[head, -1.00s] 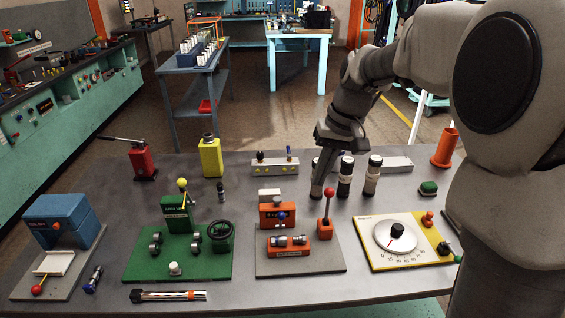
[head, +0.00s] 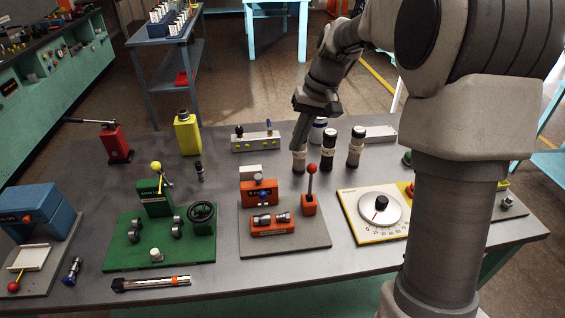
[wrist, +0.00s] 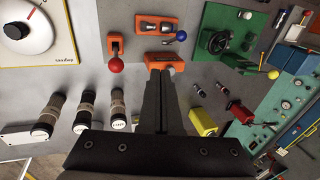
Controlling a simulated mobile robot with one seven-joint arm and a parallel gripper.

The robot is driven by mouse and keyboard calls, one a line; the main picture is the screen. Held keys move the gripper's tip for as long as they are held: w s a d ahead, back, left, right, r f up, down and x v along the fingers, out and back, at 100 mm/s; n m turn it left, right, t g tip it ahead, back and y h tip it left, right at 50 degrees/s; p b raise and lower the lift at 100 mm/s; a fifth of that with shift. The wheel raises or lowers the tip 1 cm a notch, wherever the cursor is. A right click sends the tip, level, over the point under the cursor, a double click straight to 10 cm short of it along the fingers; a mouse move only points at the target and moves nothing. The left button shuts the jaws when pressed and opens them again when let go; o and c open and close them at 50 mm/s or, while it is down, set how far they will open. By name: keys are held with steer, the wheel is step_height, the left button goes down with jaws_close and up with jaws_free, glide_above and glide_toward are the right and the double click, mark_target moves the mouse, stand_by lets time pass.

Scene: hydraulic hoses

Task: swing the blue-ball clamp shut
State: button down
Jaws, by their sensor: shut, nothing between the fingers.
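The blue ball (head: 263,198) sits low at the front of an upright orange block (head: 259,187). In front of it is a low orange holder (head: 271,224) with steel fittings. All stand on one grey plate (head: 312,238). The wrist view shows the blue ball (wrist: 181,36) between the upright block (wrist: 160,60) and the holder (wrist: 153,26). How far the clamp is swung cannot be told. My gripper (head: 299,148) is shut and empty, behind and right of the clamp in the head view. In the wrist view my fingers (wrist: 158,78) point toward the orange block, apparently apart from it.
A red-ball lever (head: 312,170) stands right of the clamp. Dark cylinders (head: 328,155) stand close by my gripper. A green fixture (head: 160,238) lies left, a dial board (head: 380,208) right. A yellow can (head: 187,135) is at the back.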

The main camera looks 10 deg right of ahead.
steer(key=s+a+f, duration=0.1)
steer(key=a+f, duration=0.5)
steer(key=f, duration=0.4)
steer(key=shift+s+f, duration=0.2)
steer(key=shift+f, duration=0.05)
steer(key=shift+s+f+b, duration=0.1)
steer(key=shift+f+b, duration=0.05)
steer(key=shift+b, duration=0.15)
steer(key=shift+s+t+b, duration=0.2)
steer(key=shift+t+b, duration=0.1)
steer(key=shift+b, duration=0.15)
